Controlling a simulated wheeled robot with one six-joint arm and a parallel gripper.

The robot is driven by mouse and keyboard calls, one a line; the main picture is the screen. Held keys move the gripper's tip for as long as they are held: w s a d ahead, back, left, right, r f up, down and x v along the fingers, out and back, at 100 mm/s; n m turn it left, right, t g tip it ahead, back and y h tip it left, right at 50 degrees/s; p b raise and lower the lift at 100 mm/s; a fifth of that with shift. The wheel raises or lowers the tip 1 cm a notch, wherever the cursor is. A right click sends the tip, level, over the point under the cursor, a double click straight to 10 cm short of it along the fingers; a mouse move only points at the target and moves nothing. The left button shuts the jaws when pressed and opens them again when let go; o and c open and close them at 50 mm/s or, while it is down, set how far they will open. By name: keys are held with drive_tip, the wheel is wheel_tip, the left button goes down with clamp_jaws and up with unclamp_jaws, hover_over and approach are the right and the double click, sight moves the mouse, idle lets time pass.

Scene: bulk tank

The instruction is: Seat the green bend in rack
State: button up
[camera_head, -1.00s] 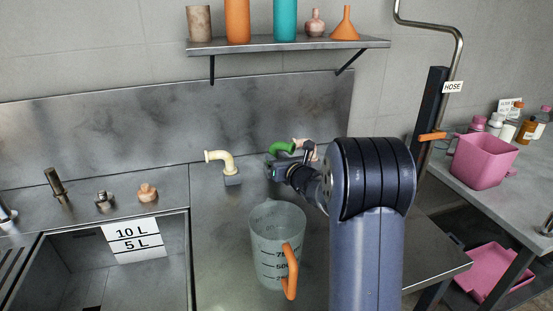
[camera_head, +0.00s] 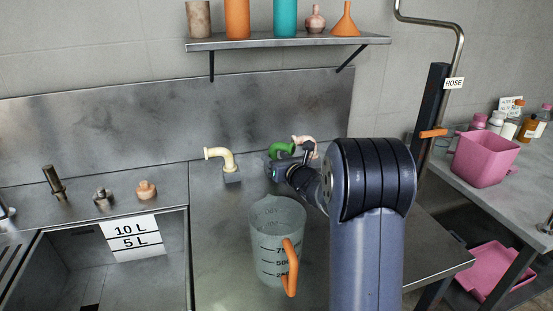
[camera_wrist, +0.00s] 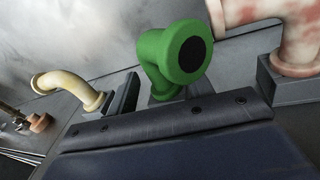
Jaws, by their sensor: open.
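The green bend (camera_head: 282,150) is at the back of the steel worktop, just beyond my gripper (camera_head: 276,165). In the wrist view the green bend (camera_wrist: 168,58) stands up ahead of the gripper body, its round dark mouth facing the camera. Its lower end is mostly hidden behind the gripper body, so I cannot tell how it sits in the rack. My gripper is open around or close to the green bend. A cream-yellow bend (camera_head: 221,157) stands on a grey rack block (camera_head: 232,176) to the left. A pinkish blotched bend (camera_head: 305,143) is close on the right.
A clear measuring jug (camera_head: 275,245) with an orange handle stands in front of the gripper. A sink (camera_head: 85,285) lies to the left. A shelf (camera_head: 290,43) with bottles hangs above. A pink bucket (camera_head: 484,158) stands on the right bench.

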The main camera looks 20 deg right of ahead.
drive_tip(key=shift+s, duration=0.1)
drive_tip(key=v, duration=1)
drive_tip(key=shift+s+d, duration=0.1)
drive_tip(key=shift+s, duration=0.25)
drive_tip(key=shift+w, duration=0.15)
drive_tip(key=x, duration=1)
drive_tip(key=shift+w, duration=0.15)
drive_tip(key=shift+w+r, duration=0.2)
drive_tip(key=shift+w, duration=0.05)
drive_tip(key=shift+s+r+p, duration=0.1)
drive_tip(key=shift+r+p, duration=0.05)
drive_tip(key=shift+p, duration=0.25)
